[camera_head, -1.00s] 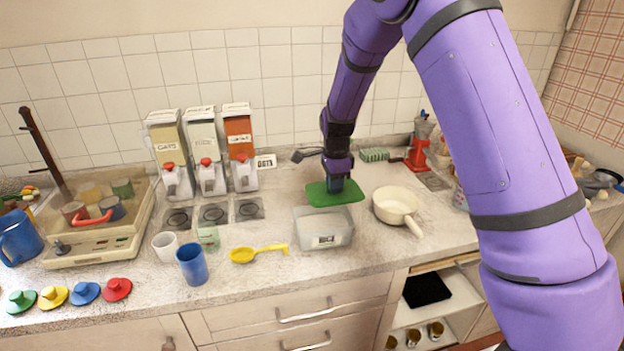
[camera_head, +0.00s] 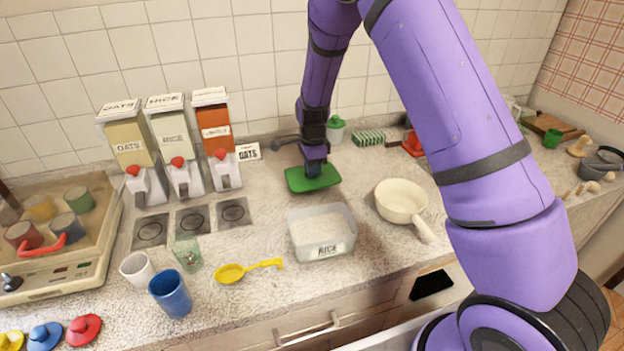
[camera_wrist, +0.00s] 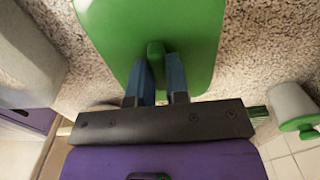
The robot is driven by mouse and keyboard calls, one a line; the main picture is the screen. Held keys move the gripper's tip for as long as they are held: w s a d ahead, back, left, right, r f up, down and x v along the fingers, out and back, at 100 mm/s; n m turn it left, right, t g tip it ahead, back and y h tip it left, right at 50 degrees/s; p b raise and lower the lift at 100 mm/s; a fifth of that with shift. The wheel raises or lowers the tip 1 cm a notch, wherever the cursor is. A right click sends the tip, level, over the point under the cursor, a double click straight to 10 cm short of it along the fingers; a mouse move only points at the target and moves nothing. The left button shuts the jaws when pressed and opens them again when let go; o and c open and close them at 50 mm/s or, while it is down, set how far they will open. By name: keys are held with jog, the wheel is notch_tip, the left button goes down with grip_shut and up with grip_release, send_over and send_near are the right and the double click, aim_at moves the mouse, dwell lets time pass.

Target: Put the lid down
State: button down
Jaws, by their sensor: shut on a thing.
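A green rectangular lid (camera_head: 298,182) is just behind the clear container labelled RICE (camera_head: 322,249), low over the counter; I cannot tell if it touches. The container is open on top and holds white contents. My gripper (camera_head: 314,167) points down at the lid from above. In the wrist view my gripper's blue-grey fingers (camera_wrist: 157,72) are closed around the upright handle (camera_wrist: 156,49) of the lid (camera_wrist: 188,28). The lid's underside is hidden.
A cream pan (camera_head: 400,198) stands right of the container. Three dispensers (camera_head: 172,135) stand at the back left. A yellow spoon (camera_head: 232,273), blue cup (camera_head: 171,293), white cup (camera_head: 136,270) and green glass (camera_head: 187,254) are left of the container. A green sponge (camera_head: 368,138) lies behind.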

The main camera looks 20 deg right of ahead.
aim_at(313, 180)
jog(key=shift+f, duration=1.95)
jog(key=shift+f, duration=0.15)
jog(key=c, duration=1.1)
grip_release()
